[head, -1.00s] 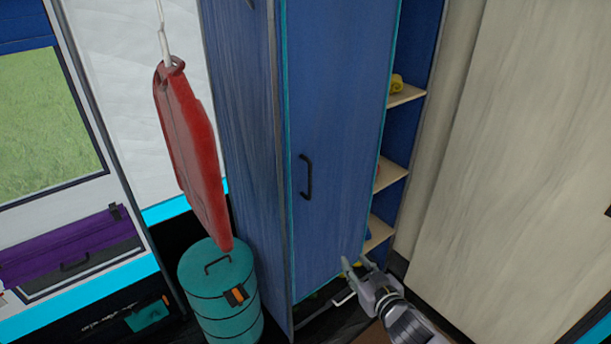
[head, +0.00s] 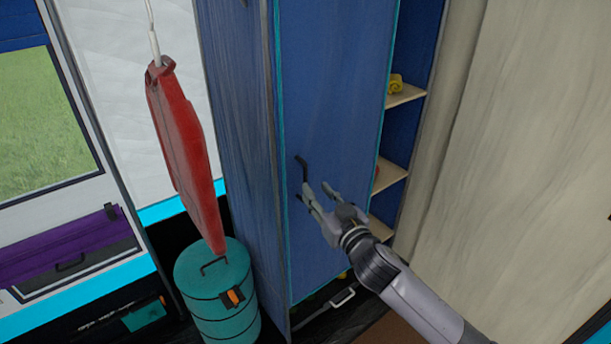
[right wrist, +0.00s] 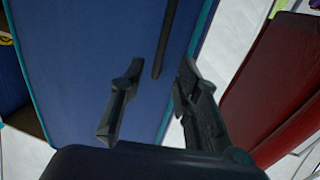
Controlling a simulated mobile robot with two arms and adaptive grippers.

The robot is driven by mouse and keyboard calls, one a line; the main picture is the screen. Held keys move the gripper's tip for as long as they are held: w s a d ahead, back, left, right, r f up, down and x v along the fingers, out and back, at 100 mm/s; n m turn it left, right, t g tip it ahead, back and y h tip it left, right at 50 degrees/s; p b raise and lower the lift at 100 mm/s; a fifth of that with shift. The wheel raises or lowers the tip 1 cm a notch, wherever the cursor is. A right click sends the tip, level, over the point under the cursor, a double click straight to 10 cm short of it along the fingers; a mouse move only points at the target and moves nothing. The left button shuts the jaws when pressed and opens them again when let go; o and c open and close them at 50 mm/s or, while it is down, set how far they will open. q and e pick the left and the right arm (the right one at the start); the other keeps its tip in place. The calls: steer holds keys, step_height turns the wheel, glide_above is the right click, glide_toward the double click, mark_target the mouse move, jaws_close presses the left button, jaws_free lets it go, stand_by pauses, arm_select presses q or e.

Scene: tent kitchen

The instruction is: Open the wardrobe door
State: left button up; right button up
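The wardrobe (head: 235,110) is blue, with a blue door (head: 332,100) edged in teal. The door is closed over the left part, and open shelves show to its right. A dark vertical handle (head: 302,167) is on the door; its lower part is hidden behind my fingers in the head view. The handle also shows in the right wrist view (right wrist: 165,40), just beyond the fingers and roughly between them. My right gripper (head: 318,193) is open and empty at the lower end of the handle. My left gripper is not in view.
A red bag-like object (head: 188,150) hangs from a white cord left of the wardrobe. A teal canister (head: 217,300) stands below it. Shelves (head: 390,175) hold a yellow item (head: 395,84). A pale wall panel (head: 520,150) is at right.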

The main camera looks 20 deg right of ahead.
mark_target(306, 179)
steer(key=w, duration=0.4)
steer(key=w+a, duration=0.1)
steer(key=w, duration=0.2)
steer(key=shift+w, duration=0.1)
steer(key=shift+c, duration=0.2)
jaws_close()
stand_by(0.5)
